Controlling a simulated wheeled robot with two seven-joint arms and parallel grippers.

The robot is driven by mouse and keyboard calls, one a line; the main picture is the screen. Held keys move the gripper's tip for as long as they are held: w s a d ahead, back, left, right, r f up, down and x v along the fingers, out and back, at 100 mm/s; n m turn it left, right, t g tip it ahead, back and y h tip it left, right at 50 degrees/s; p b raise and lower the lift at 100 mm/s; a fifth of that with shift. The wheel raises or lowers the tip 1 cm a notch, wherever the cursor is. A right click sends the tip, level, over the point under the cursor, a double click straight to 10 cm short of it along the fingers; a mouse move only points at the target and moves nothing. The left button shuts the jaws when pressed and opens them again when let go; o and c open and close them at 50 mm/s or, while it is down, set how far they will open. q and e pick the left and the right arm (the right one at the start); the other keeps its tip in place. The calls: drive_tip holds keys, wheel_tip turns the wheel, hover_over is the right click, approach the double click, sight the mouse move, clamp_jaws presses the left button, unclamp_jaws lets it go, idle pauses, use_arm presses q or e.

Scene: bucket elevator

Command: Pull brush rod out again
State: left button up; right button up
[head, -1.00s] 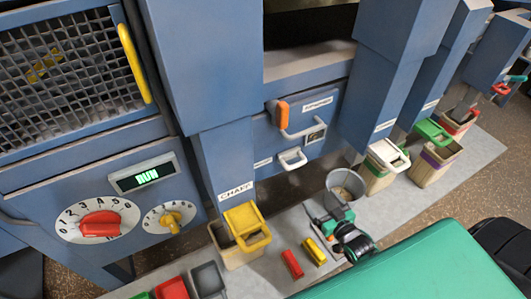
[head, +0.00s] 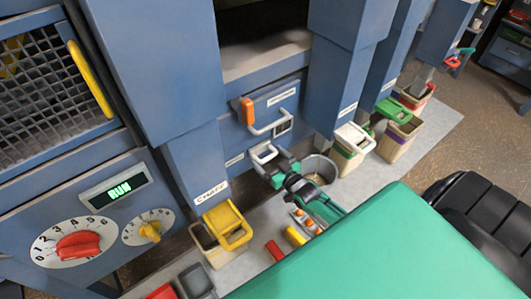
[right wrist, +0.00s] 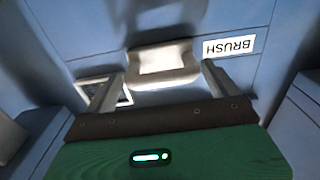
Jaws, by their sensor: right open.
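The brush rod's pale handle (head: 263,152) juts from the blue machine front, below a larger orange-ended handle. In the right wrist view the handle (right wrist: 162,64) lies ahead of and between my two fingers, beside an upside-down BRUSH label (right wrist: 229,47). My right gripper (head: 269,166) is open and empty, right at the handle in the head view; its fingers (right wrist: 161,84) are apart on either side of the handle. I cannot tell whether they touch it. The rod behind the handle is hidden. My left gripper is out of view.
The orange-ended handle (head: 248,111) sits just above. A round grey bucket (head: 322,168) stands right of my gripper. More bins stand right.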

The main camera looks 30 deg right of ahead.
drive_tip(key=shift+w+a, duration=0.1)
drive_tip(key=shift+w, duration=1.2)
drive_tip(key=c, duration=1.1)
drive_tip(key=shift+o, duration=0.2)
drive_tip(key=s+d+p, duration=0.2)
drive_tip(key=s+p, duration=0.4)
drive_tip(key=s, duration=1.6)
drive_tip(key=shift+s, duration=0.1)
drive_tip(key=o, duration=1.1)
drive_tip(key=shift+c, duration=0.2)
drive_tip(key=shift+s, duration=0.2)
